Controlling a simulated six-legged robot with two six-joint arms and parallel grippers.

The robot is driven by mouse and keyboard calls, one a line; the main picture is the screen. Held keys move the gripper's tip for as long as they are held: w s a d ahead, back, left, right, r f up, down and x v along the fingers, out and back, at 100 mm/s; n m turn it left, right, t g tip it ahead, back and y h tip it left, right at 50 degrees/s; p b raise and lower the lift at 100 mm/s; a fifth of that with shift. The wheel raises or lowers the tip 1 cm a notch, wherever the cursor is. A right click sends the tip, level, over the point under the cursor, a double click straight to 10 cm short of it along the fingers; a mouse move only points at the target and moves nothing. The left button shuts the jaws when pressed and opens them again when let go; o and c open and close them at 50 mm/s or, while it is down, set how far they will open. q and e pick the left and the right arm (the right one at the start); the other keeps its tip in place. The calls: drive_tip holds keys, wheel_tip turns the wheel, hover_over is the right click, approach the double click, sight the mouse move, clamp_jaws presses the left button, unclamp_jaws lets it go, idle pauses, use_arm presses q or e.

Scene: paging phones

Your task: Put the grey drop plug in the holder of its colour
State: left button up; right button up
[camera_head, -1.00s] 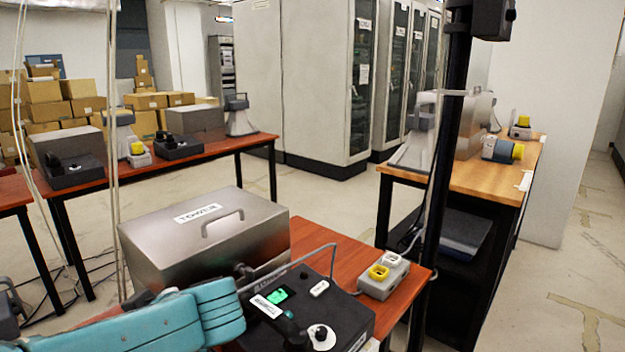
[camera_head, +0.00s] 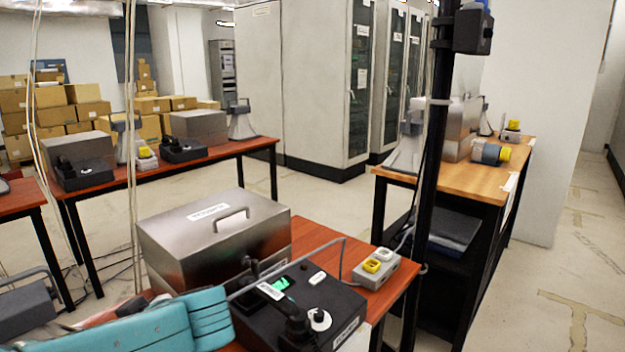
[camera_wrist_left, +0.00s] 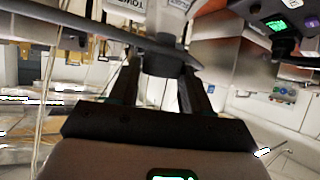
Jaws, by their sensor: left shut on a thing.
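In the left wrist view, my left gripper (camera_wrist_left: 158,82) is shut on a dark grey plug (camera_wrist_left: 163,62), which sits between the fingertips. A dark bar or cable crosses behind it, and the plug's far end is hard to make out. In the head view only my teal arm shows at the lower left; the gripper and plug are out of that view. A small grey socket block (camera_head: 391,275) sits at the right end of the near red table, with a yellow holder (camera_head: 372,265) and a pale grey holder (camera_head: 383,255) on top. My right gripper is not in view.
A black console (camera_head: 345,299) with a green screen and handset stands beside the socket block. A metal box (camera_head: 165,245) stands behind it. A black post (camera_head: 430,190) rises just right of the block. A wooden table (camera_head: 500,185) stands further right.

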use_arm(q)
drive_tip(key=shift+w+a+r+m+t+h+p, duration=0.2)
drive_tip(key=shift+r+m+t+h+p, duration=0.2)
drive_tip(key=shift+m+t+p, duration=0.65)
drive_tip(key=s+d+f+m+t+h+p, duration=0.1)
drive_tip(key=d+f+m+t+h, duration=0.4)
drive_tip(key=d+f, duration=0.5)
drive_tip(key=d+m+h+p, duration=0.1)
drive_tip(key=m+h, duration=0.1)
drive_tip(key=m, duration=0.1)
drive_tip(key=shift+s+d+m+p, duration=0.15)
drive_tip(key=shift+s+m+p, duration=0.1)
drive_tip(key=shift+m+p, duration=0.1)
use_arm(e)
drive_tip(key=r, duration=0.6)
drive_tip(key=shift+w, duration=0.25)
use_arm(q)
drive_tip(key=shift+r+t, duration=0.1)
drive_tip(key=shift+t, duration=0.15)
